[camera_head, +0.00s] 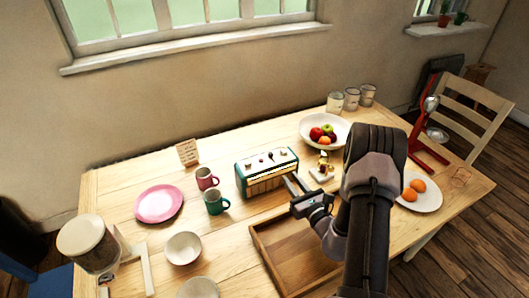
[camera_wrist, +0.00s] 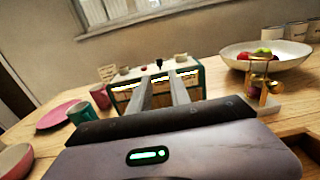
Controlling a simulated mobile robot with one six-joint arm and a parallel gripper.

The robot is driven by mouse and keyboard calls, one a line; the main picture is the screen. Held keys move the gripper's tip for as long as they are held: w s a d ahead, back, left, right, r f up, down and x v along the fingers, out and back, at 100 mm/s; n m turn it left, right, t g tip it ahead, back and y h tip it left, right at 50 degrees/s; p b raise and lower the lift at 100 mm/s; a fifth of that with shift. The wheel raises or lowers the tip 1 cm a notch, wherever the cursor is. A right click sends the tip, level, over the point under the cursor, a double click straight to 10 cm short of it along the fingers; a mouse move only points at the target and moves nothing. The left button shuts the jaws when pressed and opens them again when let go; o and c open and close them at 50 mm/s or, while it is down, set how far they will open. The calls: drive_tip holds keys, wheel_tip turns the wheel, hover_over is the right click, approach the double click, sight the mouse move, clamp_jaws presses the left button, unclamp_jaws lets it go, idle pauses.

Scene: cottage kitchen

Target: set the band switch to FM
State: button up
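A teal and cream radio (camera_head: 266,172) stands upright on the wooden table, with small knobs along its cream top. In the wrist view the radio (camera_wrist: 117,92) is straight ahead, partly hidden behind my fingers. A small dark lever (camera_wrist: 159,65) stands up from its top between lighter knobs; it looks like the band switch, but I cannot read any lettering or its setting. My gripper (camera_head: 292,180) is at the radio's front right, its fingers pointing toward it. In the wrist view the fingers (camera_wrist: 159,77) are apart with nothing between them. Whether they touch the radio is unclear.
Red (camera_head: 206,178) and green (camera_head: 216,201) mugs stand left of the radio. A wooden tray (camera_head: 263,244) lies in front, under my arm. A small gold-coloured item (camera_head: 324,162) and a fruit bowl (camera_head: 307,126) are to the right. A card (camera_head: 188,152) stands behind left.

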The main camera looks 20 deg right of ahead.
sight(271, 154)
drive_tip(key=w+b, duration=0.1)
drive_tip(key=w, duration=0.9)
drive_tip(key=w+b, duration=0.1)
drive_tip(key=w, duration=0.4)
drive_tip(key=shift+a+b, duration=0.3)
drive_tip(key=shift+a, duration=0.05)
drive_tip(key=shift+c, duration=0.4)
clamp_jaws()
